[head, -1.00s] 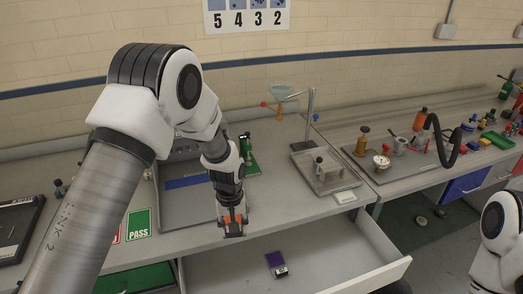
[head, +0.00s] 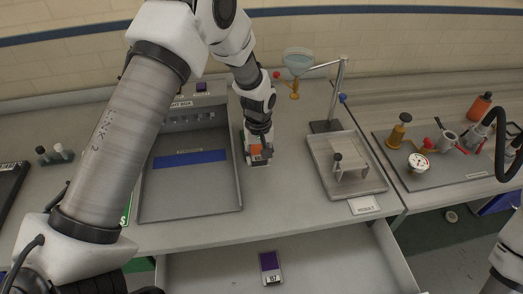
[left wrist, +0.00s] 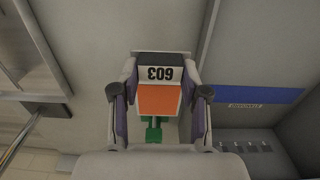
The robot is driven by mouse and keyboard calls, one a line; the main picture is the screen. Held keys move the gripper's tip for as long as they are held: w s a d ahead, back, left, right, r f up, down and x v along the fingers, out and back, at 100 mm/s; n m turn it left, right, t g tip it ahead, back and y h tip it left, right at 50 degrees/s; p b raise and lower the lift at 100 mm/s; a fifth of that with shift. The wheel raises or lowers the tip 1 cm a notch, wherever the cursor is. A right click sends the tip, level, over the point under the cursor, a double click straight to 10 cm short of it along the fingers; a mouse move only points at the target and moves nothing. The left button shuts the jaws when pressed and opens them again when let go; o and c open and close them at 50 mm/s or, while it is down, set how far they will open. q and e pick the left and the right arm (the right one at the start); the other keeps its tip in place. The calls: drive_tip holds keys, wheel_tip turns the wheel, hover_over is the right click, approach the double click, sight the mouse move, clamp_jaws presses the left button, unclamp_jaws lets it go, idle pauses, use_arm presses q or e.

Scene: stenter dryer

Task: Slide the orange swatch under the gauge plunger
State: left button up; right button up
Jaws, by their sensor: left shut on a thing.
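The orange swatch (left wrist: 158,100), with a label reading 603, is between the two fingers of my left gripper (left wrist: 159,95) in the left wrist view. In the head view the left gripper (head: 260,158) is shut on the swatch (head: 257,152), over the bench just right of the grey tray. A green device (left wrist: 153,133) shows beyond the swatch in the left wrist view. In the head view it is mostly hidden behind the gripper, so its plunger and the gap to the swatch cannot be made out. My right gripper is out of view.
The grey tray (head: 240,195) with a blue strip stands to the left. A shallow tray (head: 378,185) with a small stand and a RESULT card (head: 364,205) are to the right. An open drawer (head: 330,262) holds a purple swatch (head: 269,262). A dial (head: 418,162) lies farther right.

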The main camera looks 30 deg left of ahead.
use_arm(q)
drive_tip(key=shift+s+r, duration=0.2)
drive_tip(key=shift+s, duration=0.15)
drive_tip(key=shift+w+f+p, duration=0.1)
drive_tip(key=shift+w+p, duration=0.05)
drive_tip(key=shift+p, duration=0.15)
drive_tip(key=f, duration=0.1)
drive_tip(key=w+f+b, duration=0.1)
drive_tip(key=f, duration=0.1)
drive_tip(key=shift+w+f+b, duration=0.15)
drive_tip(key=shift+w+b, duration=0.2)
drive_tip(key=shift+s+f+b, duration=0.5)
drive_tip(key=shift+f+b, duration=0.2)
drive_tip(key=shift+f, duration=0.2)
drive_tip(key=shift+w+f+b, duration=0.2)
drive_tip(key=shift+f+b, duration=0.2)
drive_tip(key=shift+f, duration=0.45)
drive_tip(key=shift+w+f, duration=0.2)
drive_tip(key=shift+f, duration=0.2)
drive_tip(key=shift+s, duration=0.15)
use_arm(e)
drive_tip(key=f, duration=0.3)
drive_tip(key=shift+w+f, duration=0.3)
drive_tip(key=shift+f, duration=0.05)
use_arm(q)
drive_tip(key=shift+r, duration=0.1)
